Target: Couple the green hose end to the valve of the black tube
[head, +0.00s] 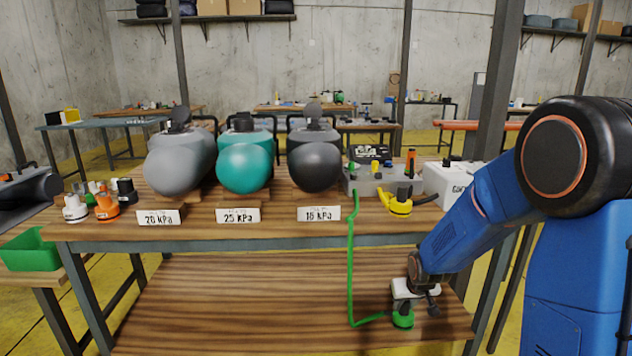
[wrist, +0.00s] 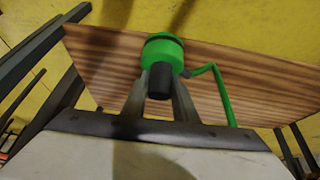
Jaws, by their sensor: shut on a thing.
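My gripper (head: 403,305) is low in front of the bench, over the lower shelf in the head view. It is shut on the green hose end (head: 403,319), which also shows between the fingers in the wrist view (wrist: 163,55), with a dark stub toward the camera. The green hose (head: 350,260) runs from the hose end up to the grey box on the bench top.
A grey tube (head: 178,165) and a teal tube (head: 243,167) lie left of the black one. The grey box (head: 370,182), a yellow hose piece (head: 397,205) and a white box (head: 447,185) stand right of it. Several caps crowd the left end.

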